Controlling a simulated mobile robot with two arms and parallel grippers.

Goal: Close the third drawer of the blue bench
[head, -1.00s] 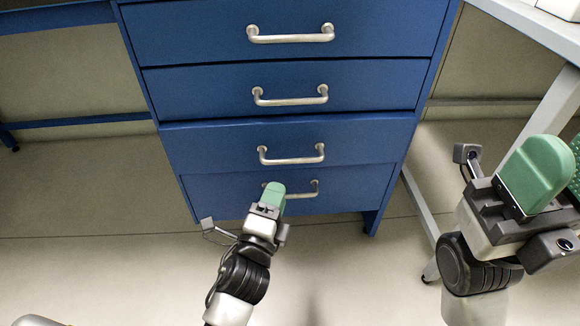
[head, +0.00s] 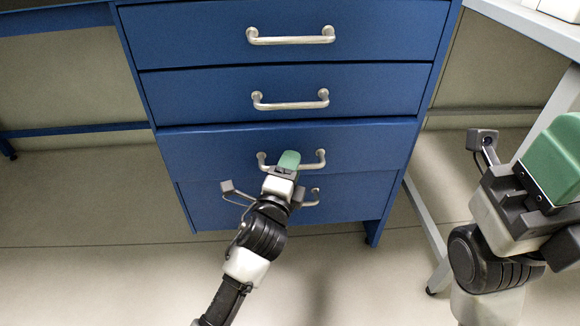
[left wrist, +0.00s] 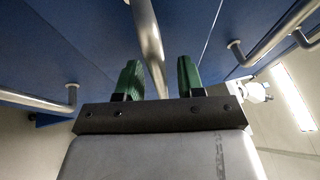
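The blue bench has a column of drawers with silver bar handles. The third drawer (head: 225,150) stands slightly out, with a thin strip of its top edge showing. Its handle (head: 312,166) is partly hidden by my left gripper (head: 288,161), which is in front of it. In the left wrist view, a handle bar (left wrist: 148,40) runs between the two green fingers of my left gripper (left wrist: 159,78). The fingers are apart, with gaps beside the bar. My right gripper (head: 556,160) is at the right edge, away from the drawers; its finger opening cannot be made out.
The first drawer (head: 190,40), second drawer (head: 200,95) and bottom drawer (head: 225,205) look flush. A white table (head: 535,25) with a pale leg (head: 425,220) stands at the right. The floor (head: 90,200) left of the drawers is clear.

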